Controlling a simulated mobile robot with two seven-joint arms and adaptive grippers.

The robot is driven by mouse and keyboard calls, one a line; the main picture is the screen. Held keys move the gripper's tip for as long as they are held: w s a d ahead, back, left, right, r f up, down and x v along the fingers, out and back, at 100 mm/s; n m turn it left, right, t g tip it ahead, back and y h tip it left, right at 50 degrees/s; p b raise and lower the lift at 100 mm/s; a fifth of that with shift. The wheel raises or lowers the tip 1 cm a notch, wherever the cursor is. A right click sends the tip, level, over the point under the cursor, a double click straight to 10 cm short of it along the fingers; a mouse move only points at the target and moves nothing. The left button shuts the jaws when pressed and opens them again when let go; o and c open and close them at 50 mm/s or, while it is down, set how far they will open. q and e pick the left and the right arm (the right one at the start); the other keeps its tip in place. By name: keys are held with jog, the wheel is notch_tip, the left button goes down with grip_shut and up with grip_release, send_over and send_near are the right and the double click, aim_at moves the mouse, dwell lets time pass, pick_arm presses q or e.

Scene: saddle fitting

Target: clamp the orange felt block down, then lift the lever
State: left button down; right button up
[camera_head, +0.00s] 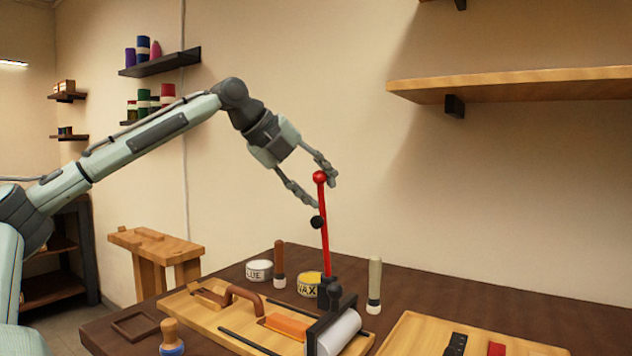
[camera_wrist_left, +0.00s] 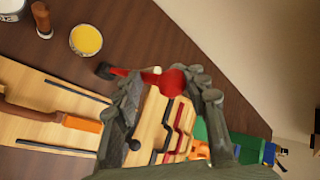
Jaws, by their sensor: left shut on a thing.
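The red lever (camera_head: 324,240) stands nearly upright on a black clamp base (camera_head: 328,294), with a red ball knob at its top and a black knob partway down. My left gripper (camera_head: 325,191) is shut on the lever just below the ball knob; the red knob (camera_wrist_left: 172,80) also shows between the fingers in the left wrist view. The orange felt block (camera_head: 288,326) lies on the wooden board between black rails, beside the black bracket and grey roller (camera_head: 338,334). Its end by the bracket is partly hidden. The block (camera_wrist_left: 88,124) also shows in the wrist view. My right gripper is out of view.
A brown curved handle (camera_head: 244,296) stands on the board left of the block. A wax tin (camera_head: 309,290), a white tin (camera_head: 259,271) and upright-handled tools stand behind. A second wooden tray (camera_head: 408,330) lies at right. A shelf (camera_head: 510,88) juts from the wall above.

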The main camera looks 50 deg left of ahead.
pick_arm(q)
jog(key=shift+w+f, duration=0.1)
jog(key=shift+w, duration=0.05)
jog(key=c, duration=1.3)
grip_release()
jog(key=shift+w+f, duration=0.1)
jog(key=shift+w, duration=0.15)
jog(key=shift+r, duration=0.3)
jog(key=v, duration=1.1)
jog(key=shift+s, duration=0.45)
